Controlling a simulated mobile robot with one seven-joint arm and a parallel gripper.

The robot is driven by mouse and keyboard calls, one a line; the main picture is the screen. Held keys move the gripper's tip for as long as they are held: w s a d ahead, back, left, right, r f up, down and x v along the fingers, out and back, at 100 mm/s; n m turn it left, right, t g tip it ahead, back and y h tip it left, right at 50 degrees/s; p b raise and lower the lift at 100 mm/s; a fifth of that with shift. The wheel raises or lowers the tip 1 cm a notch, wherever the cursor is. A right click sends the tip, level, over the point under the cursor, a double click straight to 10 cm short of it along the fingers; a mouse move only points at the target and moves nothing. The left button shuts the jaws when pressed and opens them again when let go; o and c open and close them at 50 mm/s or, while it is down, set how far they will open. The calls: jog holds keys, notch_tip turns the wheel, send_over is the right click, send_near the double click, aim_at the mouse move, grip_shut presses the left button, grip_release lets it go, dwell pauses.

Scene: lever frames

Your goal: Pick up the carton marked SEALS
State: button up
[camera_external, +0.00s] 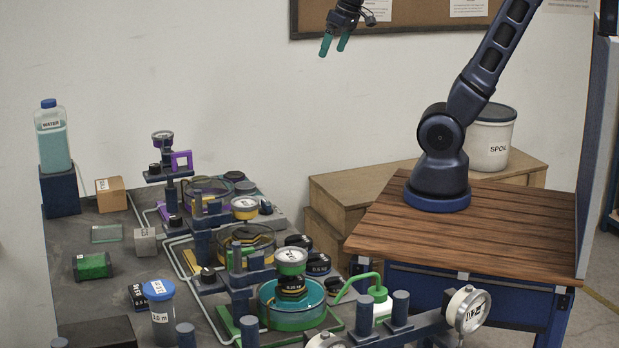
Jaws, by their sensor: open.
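A small brown cardboard carton (113,199) with a white label stands at the back left of the grey bench; its lettering is too small to read, so I cannot confirm that it says SEALS. A pale grey cube (146,243) and a small dark box (138,297) also carry marks that I cannot read clearly. My gripper (334,48) has teal fingers, which are apart and empty. It hangs high in front of the wall, above and to the right of the brown carton, far from everything on the bench.
A water bottle (52,140) stands on a dark blue block (60,192) left of the carton. Posts, pipes and round dishes with gauges (291,262) crowd the bench's middle and right.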

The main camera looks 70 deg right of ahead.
jog(key=w+a+r+m, duration=0.1)
jog(key=w+a, duration=0.1)
jog(key=w, duration=0.4)
jog(key=w+a+r+m+g, duration=0.1)
jog(key=w+a, duration=0.2)
jog(key=w, duration=0.2)
jog(key=w+a+r, duration=0.1)
jog(key=w+a, duration=0.1)
jog(key=w, duration=0.4)
jog(key=m+h, duration=0.3)
jog(key=m, duration=0.3)
send_over(110, 185)
jog(key=s+a, duration=0.2)
notch_tip(110, 185, down, 25)
jog(key=shift+f, duration=0.1)
jog(key=shift+a+f, duration=0.35)
jog(key=shift+f, duration=0.1)
jog(key=x, duration=0.5)
jog(key=shift+w+d+f, duration=0.1)
jog(key=shift+d+f, duration=0.05)
jog(key=shift+d, duration=0.05)
jog(key=x, duration=0.4)
jog(key=shift+w+d+f, duration=0.1)
jog(key=shift+w+d, duration=0.05)
jog(key=shift+d, duration=0.25)
jog(key=shift+f, duration=0.25)
jog(key=shift+f, duration=0.25)
jog(key=shift+c, duration=0.2)
